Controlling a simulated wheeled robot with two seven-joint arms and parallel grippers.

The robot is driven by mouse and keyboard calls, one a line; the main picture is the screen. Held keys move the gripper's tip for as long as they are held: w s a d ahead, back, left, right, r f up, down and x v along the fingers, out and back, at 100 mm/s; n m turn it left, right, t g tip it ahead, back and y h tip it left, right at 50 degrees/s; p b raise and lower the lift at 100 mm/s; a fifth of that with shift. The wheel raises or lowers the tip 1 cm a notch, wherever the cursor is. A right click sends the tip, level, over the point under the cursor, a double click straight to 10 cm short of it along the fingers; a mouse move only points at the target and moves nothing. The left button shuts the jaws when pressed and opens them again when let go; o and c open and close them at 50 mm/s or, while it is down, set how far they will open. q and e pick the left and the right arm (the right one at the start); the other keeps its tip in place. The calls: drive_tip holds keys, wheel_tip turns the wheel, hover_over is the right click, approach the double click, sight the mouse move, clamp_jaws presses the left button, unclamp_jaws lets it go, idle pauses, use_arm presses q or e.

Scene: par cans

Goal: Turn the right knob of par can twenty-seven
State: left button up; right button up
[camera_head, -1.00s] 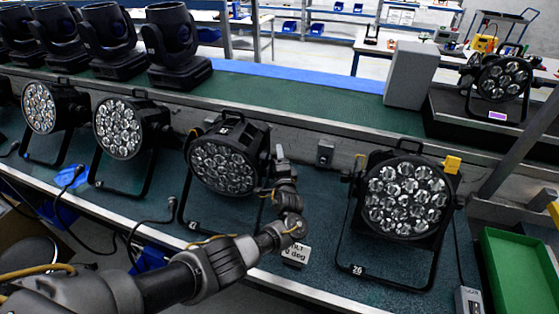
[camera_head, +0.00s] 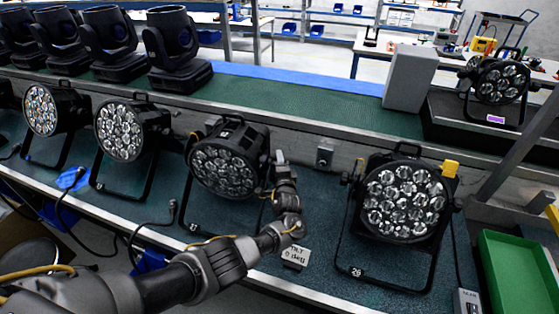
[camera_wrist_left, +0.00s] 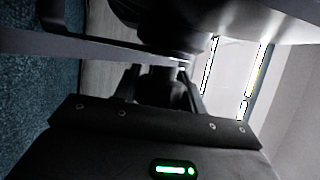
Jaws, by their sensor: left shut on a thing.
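A black par can (camera_head: 222,168) with a tilted, downward-facing lens stands in the middle of the bench; its small stand label is too small to read surely. My left gripper (camera_head: 274,172) is at its right side, beside the yoke arm. In the left wrist view my left gripper (camera_wrist_left: 162,92) is shut on a dark round knob (camera_wrist_left: 164,88) by the yoke. The knob is hidden by the gripper in the head view. My right gripper is not in view.
A par can labelled 26 (camera_head: 403,200) with a yellow tag stands to the right. Another par can (camera_head: 120,130) stands left. A tilt card (camera_head: 295,256) lies near the bench's front edge. A green tray (camera_head: 515,270) is at the far right.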

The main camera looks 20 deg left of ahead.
use_arm(q)
drive_tip(key=m+g+p, duration=0.1)
drive_tip(key=g+p, duration=0.1)
drive_tip(key=p, duration=0.2)
drive_tip(key=g+h+p, duration=0.1)
drive_tip(key=g+p, duration=0.2)
drive_tip(key=p, duration=0.1)
drive_tip(key=shift+s+m+p, duration=0.1)
drive_tip(key=shift+m+p, duration=0.25)
drive_tip(key=shift+m, duration=0.05)
drive_tip(key=shift+f+g+h+p, duration=0.2)
drive_tip(key=shift+g+h+p, duration=0.3)
drive_tip(key=shift+g, duration=0.4)
drive_tip(key=shift+s+f+m+g, duration=0.15)
drive_tip(key=shift+m+g, duration=0.25)
drive_tip(key=shift+g, duration=0.4)
drive_tip(key=shift+f+g, duration=0.3)
drive_tip(key=shift+g, duration=0.5)
drive_tip(key=g+b, duration=0.2)
drive_tip(key=shift+s+f+m+b, duration=0.15)
drive_tip(key=shift+s+m+b, duration=0.05)
drive_tip(key=shift+m+b, duration=0.2)
drive_tip(key=shift+s+g+b, duration=0.1)
drive_tip(key=shift+g+b, duration=0.4)
drive_tip(key=shift+g, duration=0.2)
